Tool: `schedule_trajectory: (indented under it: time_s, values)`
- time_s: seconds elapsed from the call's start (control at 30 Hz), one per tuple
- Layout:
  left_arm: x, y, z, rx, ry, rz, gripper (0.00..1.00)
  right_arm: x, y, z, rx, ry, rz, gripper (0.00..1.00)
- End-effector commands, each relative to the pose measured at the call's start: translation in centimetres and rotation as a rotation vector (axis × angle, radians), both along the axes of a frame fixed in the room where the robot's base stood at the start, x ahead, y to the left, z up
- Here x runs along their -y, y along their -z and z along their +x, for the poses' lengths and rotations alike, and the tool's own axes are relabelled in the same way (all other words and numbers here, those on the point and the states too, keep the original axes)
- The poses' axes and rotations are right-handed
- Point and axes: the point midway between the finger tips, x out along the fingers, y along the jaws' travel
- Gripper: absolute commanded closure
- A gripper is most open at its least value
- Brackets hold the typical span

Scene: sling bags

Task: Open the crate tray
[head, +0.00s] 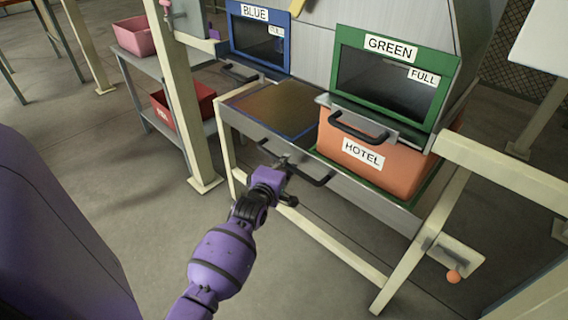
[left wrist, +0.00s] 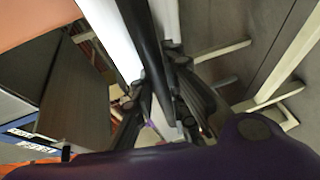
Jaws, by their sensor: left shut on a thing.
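The crate tray (head: 382,201) is a long grey metal front with a green-edged bed, below the GREEN hatch. An orange crate (head: 405,168) labelled HOTEL stands on it; an orange surface, probably the crate, shows in the left wrist view (left wrist: 30,18). The tray's black bar handle (head: 318,181) sticks out from its front, and it also shows in the left wrist view (left wrist: 143,45). My purple left gripper (head: 283,163) is at the left end of this handle, shut on it. The fingertips (left wrist: 168,100) are partly hidden in the left wrist view. My right gripper is not in view.
Another black handle (head: 358,129) sits above the crate, below the GREEN hatch (head: 395,80). Left of it are a blue-edged empty bed (head: 270,108) and the BLUE hatch (head: 258,42). Cream frame posts (head: 178,90) and a rail (head: 335,246) border the tray.

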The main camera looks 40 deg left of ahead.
Motion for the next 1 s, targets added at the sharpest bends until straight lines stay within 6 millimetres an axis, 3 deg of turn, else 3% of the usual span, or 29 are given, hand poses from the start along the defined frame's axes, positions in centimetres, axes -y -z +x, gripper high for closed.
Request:
schedule_trajectory:
  time_s: [0.33,0.53,0.77,1.0]
  values:
    - [0.0,0.0,-0.2,-0.001,0.001,0.004,1.0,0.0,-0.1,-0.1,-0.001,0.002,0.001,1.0]
    - [-0.2,-0.2,-2.0,-0.003,0.0,0.004,1.0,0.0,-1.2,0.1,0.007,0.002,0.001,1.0]
    - [-0.6,-0.4,-7.0,-0.006,-0.001,0.005,1.0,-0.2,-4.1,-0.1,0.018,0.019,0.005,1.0]
    - [-1.2,-0.3,-13.7,-0.007,-0.002,0.007,1.0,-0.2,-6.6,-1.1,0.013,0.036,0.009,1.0]
